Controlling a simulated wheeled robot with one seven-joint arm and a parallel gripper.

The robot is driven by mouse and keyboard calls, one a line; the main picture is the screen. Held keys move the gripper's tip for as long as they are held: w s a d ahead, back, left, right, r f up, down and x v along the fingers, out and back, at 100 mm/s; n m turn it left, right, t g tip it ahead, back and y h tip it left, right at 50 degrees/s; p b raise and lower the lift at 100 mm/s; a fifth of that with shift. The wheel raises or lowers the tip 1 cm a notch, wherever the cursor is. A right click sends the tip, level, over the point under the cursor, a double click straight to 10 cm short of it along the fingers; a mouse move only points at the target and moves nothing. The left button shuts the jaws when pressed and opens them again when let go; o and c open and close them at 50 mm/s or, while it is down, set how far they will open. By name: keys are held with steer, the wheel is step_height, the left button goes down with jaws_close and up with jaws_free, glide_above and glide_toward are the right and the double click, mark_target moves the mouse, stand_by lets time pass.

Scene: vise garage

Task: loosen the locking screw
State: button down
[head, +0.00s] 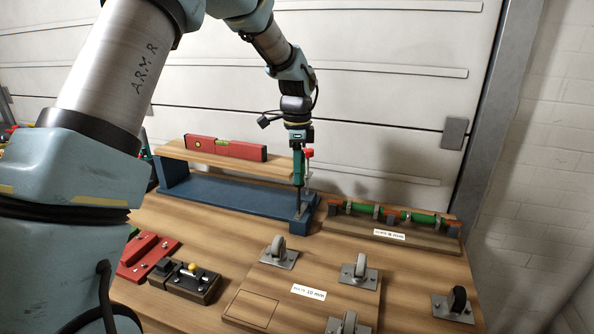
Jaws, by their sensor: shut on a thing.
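My gripper (300,145) is in the head view, above the right end of a blue metal base (232,195). It points down and is shut on a green-handled tool (299,168), which looks like a screwdriver. The tool stands about upright, and its dark shaft reaches down to a small blue block (304,226) at the base's front right end. A red-topped upright part (309,154) stands just right of the tool. The locking screw cannot be made out at this size. Whether the tool tip touches a screw is not clear.
Casters (279,251) on a labelled board, a dark block (190,281) and a red tool (147,254) are in front.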

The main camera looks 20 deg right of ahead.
steer(key=shift+f, duration=0.3)
stand_by(0.5)
steer(key=n, duration=0.6)
steer(key=shift+s+f, duration=0.1)
steer(key=shift+s, duration=0.1)
steer(key=n, duration=0.5)
steer(key=shift+s+n, duration=0.15)
steer(key=shift+n, duration=0.25)
steer(key=n, duration=0.4)
steer(key=shift+d, duration=0.1)
steer(key=n, duration=0.3)
steer(key=shift+s+f+n, duration=0.1)
steer(key=shift+n, duration=0.3)
steer(key=n, duration=0.5)
steer(key=shift+d+n, duration=0.15)
steer(key=shift+n, duration=0.15)
